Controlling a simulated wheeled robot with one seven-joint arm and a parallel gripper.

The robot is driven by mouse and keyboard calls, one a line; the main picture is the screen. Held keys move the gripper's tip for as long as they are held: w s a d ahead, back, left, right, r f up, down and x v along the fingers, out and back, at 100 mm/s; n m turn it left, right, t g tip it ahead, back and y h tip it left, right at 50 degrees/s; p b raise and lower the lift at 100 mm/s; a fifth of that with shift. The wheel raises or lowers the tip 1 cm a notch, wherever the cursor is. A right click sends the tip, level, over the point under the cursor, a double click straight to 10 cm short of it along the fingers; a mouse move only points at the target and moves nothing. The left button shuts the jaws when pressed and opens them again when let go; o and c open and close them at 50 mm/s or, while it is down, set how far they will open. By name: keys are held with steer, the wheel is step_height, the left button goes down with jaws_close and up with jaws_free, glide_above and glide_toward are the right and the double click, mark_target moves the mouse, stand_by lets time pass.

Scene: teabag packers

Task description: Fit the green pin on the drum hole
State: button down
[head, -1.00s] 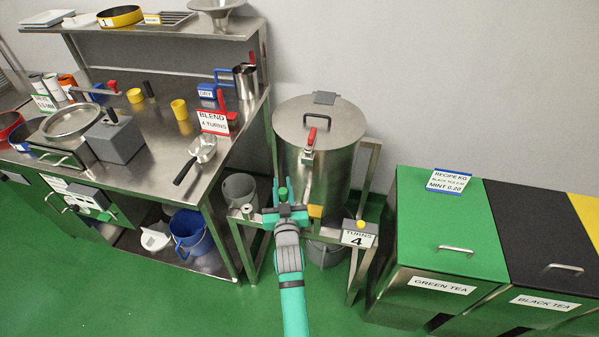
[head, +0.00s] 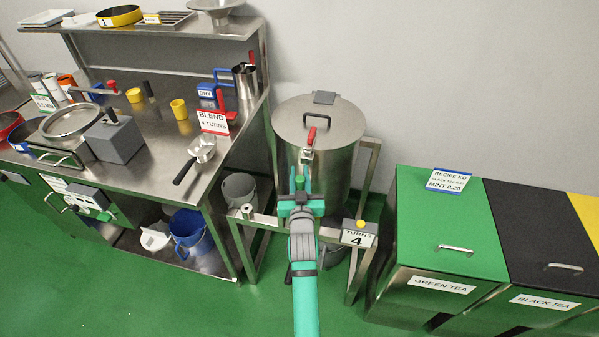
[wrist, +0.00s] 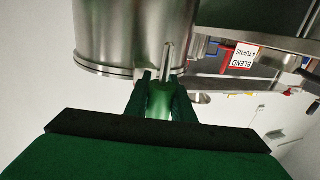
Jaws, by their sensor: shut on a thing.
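The steel drum (head: 330,165) stands in its frame against the wall, with a lid, a black handle and a red-handled latch on its front. The pin looks apart from the drum, though the exact gap is unclear. I cannot make out the drum hole.
The steel workbench (head: 150,180) is at left, and the green tea bin (head: 445,225) at right. The green floor (head: 215,305) in front is clear.

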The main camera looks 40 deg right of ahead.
mark_target(299, 184)
steer(key=shift+f, duration=2.25)
steer(key=shift+f, duration=2.8)
steer(key=c, duration=1.4)
jaws_free()
steer(key=shift+c, duration=0.2)
steer(key=shift+s+a, duration=0.4)
steer(key=shift+s, duration=0.05)
steer(key=v, duration=0.9)
steer(key=shift+s+a, duration=0.25)
steer(key=shift+s, duration=0.05)
steer(key=shift+d, duration=0.1)
